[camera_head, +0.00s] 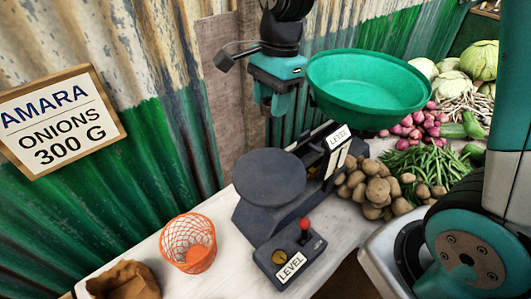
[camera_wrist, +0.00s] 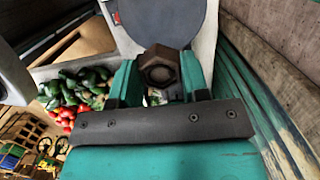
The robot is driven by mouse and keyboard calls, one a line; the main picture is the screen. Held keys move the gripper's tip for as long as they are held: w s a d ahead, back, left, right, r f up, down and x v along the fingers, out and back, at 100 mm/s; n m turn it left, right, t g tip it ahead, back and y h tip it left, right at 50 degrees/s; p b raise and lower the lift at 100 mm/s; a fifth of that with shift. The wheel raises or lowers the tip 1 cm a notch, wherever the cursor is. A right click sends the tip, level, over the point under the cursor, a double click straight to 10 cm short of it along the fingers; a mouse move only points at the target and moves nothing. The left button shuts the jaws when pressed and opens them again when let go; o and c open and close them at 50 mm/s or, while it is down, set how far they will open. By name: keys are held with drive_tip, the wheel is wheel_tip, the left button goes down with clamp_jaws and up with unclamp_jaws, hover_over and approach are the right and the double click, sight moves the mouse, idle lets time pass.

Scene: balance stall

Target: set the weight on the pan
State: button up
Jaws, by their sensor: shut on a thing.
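My gripper (camera_head: 277,103) is raised behind the scale, above and to the right of the dark round pan in the head view. It is shut on a dark hexagonal weight (camera_wrist: 159,70), which shows between the two teal fingers in the wrist view; in the head view I cannot make the weight out clearly. The flat pan (camera_head: 270,176) is bare on the left of the dark scale (camera_head: 262,222). It also shows beyond the weight in the wrist view (camera_wrist: 160,20). A large green bowl (camera_head: 365,85) sits on the scale's other side and looks empty.
A small box with a red-knobbed lever (camera_head: 304,229) and a LEVEL label stands in front. An orange basket (camera_head: 189,243) and a brown bag (camera_head: 125,280) are at left. Potatoes (camera_head: 375,190), beans and onions crowd the right. A sign (camera_head: 58,120) reads AMARA ONIONS 300 G.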

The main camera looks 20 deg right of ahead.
sight(269, 173)
wheel_tip(269, 173, down, 19)
drive_tip(key=shift+r+p, duration=0.2)
drive_tip(key=shift+p, duration=0.8)
drive_tip(key=shift+f, duration=0.2)
drive_tip(key=o, duration=1)
drive_tip(key=shift+o, duration=0.2)
drive_tip(key=shift+r, duration=0.15)
